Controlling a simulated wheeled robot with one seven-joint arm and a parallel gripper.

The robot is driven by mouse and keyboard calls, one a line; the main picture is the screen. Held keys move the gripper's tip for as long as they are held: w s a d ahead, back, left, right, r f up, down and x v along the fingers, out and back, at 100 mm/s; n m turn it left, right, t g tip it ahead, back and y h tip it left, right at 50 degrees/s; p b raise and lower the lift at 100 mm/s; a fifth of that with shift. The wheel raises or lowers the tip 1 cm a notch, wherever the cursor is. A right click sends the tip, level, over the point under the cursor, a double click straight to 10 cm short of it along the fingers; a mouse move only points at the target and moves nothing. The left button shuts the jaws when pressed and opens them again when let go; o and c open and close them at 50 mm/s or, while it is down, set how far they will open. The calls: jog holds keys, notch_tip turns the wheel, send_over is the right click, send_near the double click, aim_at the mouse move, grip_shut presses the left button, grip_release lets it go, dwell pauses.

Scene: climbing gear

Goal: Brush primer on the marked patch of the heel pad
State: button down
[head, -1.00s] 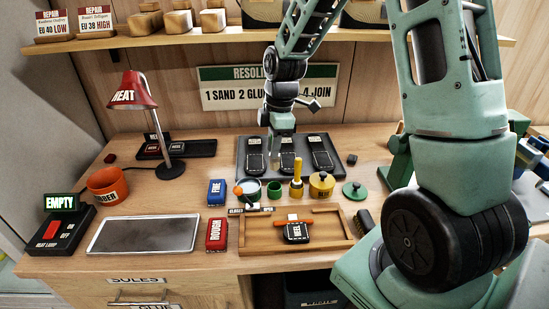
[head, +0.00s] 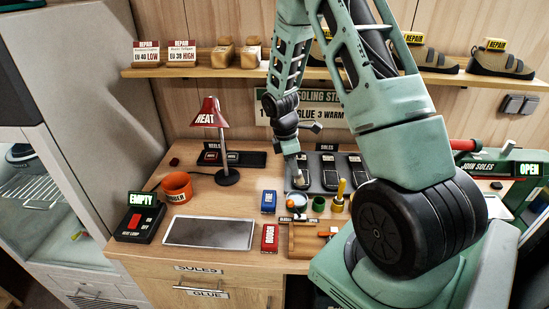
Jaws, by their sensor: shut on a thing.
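My gripper (head: 300,184) points down over the front edge of the dark soles tray, just behind the small pots. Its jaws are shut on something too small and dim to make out. A pale open pot (head: 298,202) stands just below it, with an orange ball-ended piece (head: 290,204) at its left. A small green pot (head: 318,204) and a yellow upright handle (head: 341,188) stand to the right. The wooden work tray (head: 303,241) shows only its left part, with a bit of orange bar (head: 326,234). My arm hides the heel pad and its marked patch.
A blue block (head: 268,202) and a red block (head: 270,239) lie left of the work tray. A metal tray (head: 209,232), an orange tub (head: 176,187), a red lamp (head: 210,113) and a switch box (head: 140,223) stand further left. Soles lie on the dark tray (head: 317,186).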

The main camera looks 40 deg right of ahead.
jog(key=shift+w+r, duration=0.1)
jog(key=shift+w+a+f, duration=0.1)
jog(key=shift+a+f, duration=0.1)
jog(key=shift+f, duration=0.2)
jog(key=b+x, duration=0.3)
jog(key=w+b+x, duration=0.1)
jog(key=b+x, duration=0.1)
jog(key=shift+a+f, duration=0.25)
jog(key=shift+a, duration=0.05)
jog(key=shift+s+f+b, duration=0.1)
jog(key=shift+f+b, duration=0.25)
jog(key=shift+f, duration=0.25)
dwell(1.8)
jog(key=shift+r, duration=0.1)
jog(key=p+v, duration=0.4)
jog(key=s+p+v, duration=0.1)
jog(key=p+v, duration=0.1)
jog(key=shift+d+r, duration=0.35)
jog(key=shift+r, duration=0.2)
jog(key=shift+f, duration=0.1)
dwell(0.9)
